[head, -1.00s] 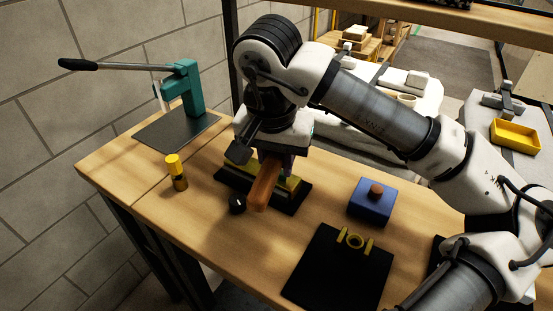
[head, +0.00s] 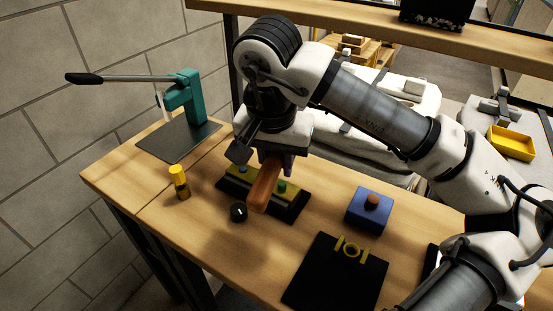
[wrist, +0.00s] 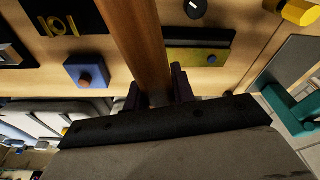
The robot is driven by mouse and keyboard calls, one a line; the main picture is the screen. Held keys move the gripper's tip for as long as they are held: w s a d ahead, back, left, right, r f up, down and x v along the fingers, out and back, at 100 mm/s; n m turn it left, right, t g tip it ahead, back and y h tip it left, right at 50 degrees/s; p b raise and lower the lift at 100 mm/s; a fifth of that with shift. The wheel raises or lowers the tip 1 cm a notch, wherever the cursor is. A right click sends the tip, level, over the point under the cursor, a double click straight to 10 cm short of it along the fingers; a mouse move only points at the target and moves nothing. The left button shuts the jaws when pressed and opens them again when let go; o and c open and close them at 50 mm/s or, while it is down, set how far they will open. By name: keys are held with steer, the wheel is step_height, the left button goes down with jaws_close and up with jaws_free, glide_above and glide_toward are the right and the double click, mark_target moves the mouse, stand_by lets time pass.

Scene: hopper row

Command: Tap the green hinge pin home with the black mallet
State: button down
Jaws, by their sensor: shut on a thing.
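My gripper (head: 272,160) is shut on the orange-brown wooden handle of the mallet (head: 264,186). The handle also fills the middle of the wrist view (wrist: 142,40), running up out of the frame between my fingers (wrist: 158,95). I cannot make out the mallet's black head. The green hinge pin (head: 281,187) shows its round top on the yellow hinge plate (head: 264,189), just right of the handle in the head view. The handle hides it in the wrist view. A blue round top (head: 243,169) sits at the plate's other end. My gripper is above the plate.
A black round knob with a white mark (head: 238,212) lies in front of the plate. A yellow-topped cylinder (head: 179,182) and a teal lever press (head: 184,98) stand left. A blue block (head: 369,210) and black board (head: 335,275) are right.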

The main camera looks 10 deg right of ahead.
step_height(320, 180, down, 6)
steer(key=b, duration=0.6)
step_height(320, 180, up, 6)
steer(key=p, duration=0.6)
steer(key=shift+r, duration=0.2)
steer(key=shift+f, duration=0.15)
step_height(320, 180, down, 7)
steer(key=b, duration=0.7)
steer(key=shift+f, duration=0.1)
step_height(320, 180, up, 8)
steer(key=p, duration=0.7)
steer(key=shift+f, duration=0.4)
steer(key=shift+f, duration=0.1)
